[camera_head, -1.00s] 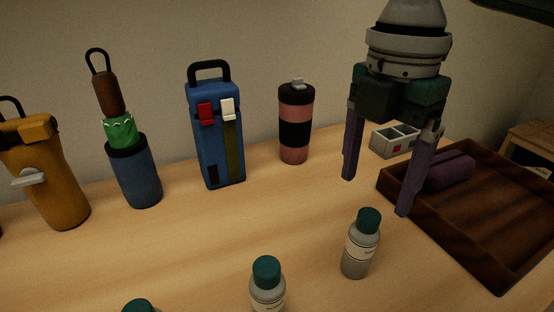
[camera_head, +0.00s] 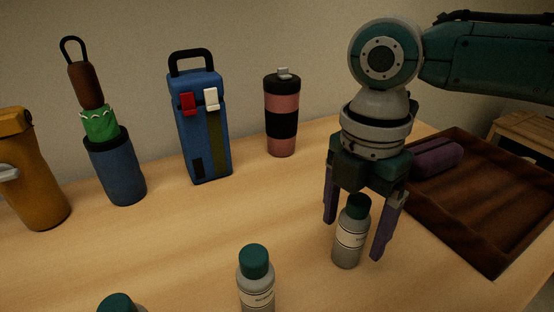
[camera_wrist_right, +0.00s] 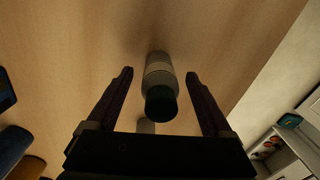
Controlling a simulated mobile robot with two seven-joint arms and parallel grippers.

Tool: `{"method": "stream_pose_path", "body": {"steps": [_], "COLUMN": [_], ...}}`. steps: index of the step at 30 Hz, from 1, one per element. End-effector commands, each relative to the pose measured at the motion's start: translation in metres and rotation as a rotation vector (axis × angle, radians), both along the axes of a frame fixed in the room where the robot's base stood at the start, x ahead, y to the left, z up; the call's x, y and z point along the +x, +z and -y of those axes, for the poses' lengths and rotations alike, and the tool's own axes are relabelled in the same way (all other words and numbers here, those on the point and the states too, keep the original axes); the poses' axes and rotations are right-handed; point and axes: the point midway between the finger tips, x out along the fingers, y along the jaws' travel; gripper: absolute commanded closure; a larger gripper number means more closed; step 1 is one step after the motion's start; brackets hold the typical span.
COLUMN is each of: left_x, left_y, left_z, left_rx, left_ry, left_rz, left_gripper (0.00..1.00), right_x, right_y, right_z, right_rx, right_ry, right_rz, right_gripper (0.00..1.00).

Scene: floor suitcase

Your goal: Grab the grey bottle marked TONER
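A grey bottle (camera_head: 349,240) with a dark green cap and a white label stands upright on the table at the right; its label text is too small to read. It also shows in the right wrist view (camera_wrist_right: 158,73), between the fingers. My right gripper (camera_head: 353,237) is open, pointing down, with one finger on each side of this bottle and visible gaps. A similar grey bottle (camera_head: 256,286) stands at the bottom centre. A third green cap (camera_head: 121,303) shows at the bottom left edge, its body mostly cut off. My left gripper is not in view.
A dark wooden tray (camera_head: 480,248) with a purple pouch (camera_head: 437,158) lies at the right. Along the back stand a pink and black tumbler (camera_head: 282,122), a blue box-shaped bottle (camera_head: 203,135), a blue holder (camera_head: 117,172) with an umbrella, and a yellow bottle (camera_head: 36,180).

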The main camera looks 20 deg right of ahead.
Motion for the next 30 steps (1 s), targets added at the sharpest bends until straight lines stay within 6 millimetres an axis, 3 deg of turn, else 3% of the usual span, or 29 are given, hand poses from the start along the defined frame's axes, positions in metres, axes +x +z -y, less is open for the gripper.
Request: {"method": "stream_pose_path", "body": {"steps": [2,22,30], "left_x": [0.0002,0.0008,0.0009], "left_y": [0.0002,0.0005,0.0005], "left_z": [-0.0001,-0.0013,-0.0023], "left_rx": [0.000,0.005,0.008], "left_ry": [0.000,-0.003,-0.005], "left_rz": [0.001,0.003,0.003], "left_gripper": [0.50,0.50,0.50], "right_x": [0.0000,-0.0001,-0.0001], "right_y": [0.0003,0.0004,0.0005], "right_z": [0.0000,0.0001,0.0001], "right_rx": [0.000,0.000,0.000], "right_ry": [0.000,-0.001,-0.001], "right_rz": [0.000,0.000,0.000], "right_gripper": [0.24,0.99,1.00]}}
